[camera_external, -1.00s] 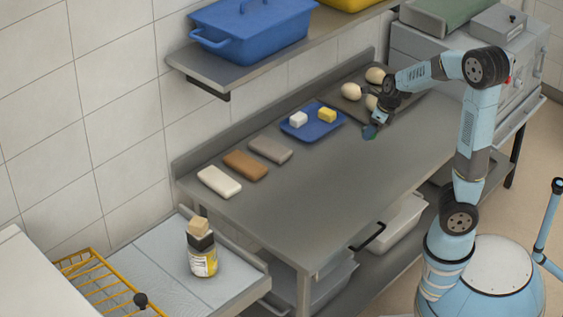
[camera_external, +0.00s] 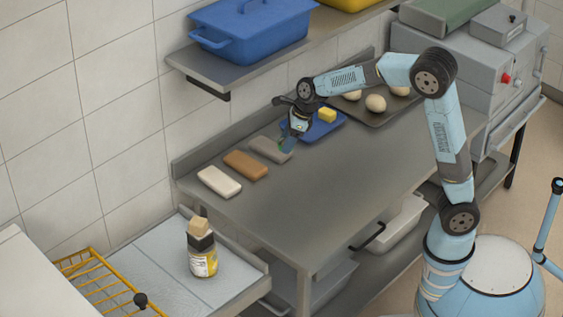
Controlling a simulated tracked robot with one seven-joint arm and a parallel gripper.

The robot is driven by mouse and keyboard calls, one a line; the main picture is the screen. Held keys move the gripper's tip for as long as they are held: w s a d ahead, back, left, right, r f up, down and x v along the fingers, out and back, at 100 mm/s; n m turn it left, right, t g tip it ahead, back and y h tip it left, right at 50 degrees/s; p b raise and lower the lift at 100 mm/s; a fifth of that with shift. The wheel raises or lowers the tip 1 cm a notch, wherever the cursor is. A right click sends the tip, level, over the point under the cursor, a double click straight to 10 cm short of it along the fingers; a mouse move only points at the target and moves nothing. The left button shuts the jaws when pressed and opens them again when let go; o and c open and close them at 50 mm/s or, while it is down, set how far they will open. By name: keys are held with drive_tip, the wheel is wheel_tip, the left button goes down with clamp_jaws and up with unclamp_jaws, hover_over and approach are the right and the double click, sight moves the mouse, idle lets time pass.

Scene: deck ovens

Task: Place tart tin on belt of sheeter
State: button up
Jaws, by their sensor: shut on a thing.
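My gripper (camera_external: 289,138) is shut on a small teal-green thing (camera_external: 287,145), likely the tart tin; its shape is mostly hidden by the fingers. It hangs over the worktable by the grey bar and the left end of the blue tray. I cannot tell its exact height. The sheeter looks to be the unit at the lower left, with a pale flat belt (camera_external: 152,262) and a yellow wire guard (camera_external: 92,280).
White (camera_external: 219,181), brown (camera_external: 246,165) and grey (camera_external: 270,149) bars lie along the table's back. Round pale pieces (camera_external: 375,103) sit on a dark tray. A shelf (camera_external: 240,75) overhangs behind. The table's front is clear.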

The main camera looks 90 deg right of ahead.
drive_tip(key=w+a+f+n+y, duration=0.1)
drive_tip(key=w+a+f+n, duration=0.1)
drive_tip(key=w+a, duration=0.95)
drive_tip(key=w+a+f+n+y, duration=0.1)
drive_tip(key=w+a+n, duration=0.1)
drive_tip(key=w+a, duration=0.9)
approach(181, 242)
drive_tip(key=shift+w+a+f, duration=0.2)
drive_tip(key=shift+w+f, duration=0.25)
drive_tip(key=shift+f, duration=0.05)
drive_tip(key=shift+w+a+f, duration=0.25)
drive_tip(key=shift+w+f, duration=0.15)
drive_tip(key=shift+f, duration=0.05)
drive_tip(key=shift+w+f, duration=0.25)
drive_tip(key=shift+f, duration=0.25)
wheel_tip(181, 242, down, 3)
drive_tip(key=shift+r, duration=0.15)
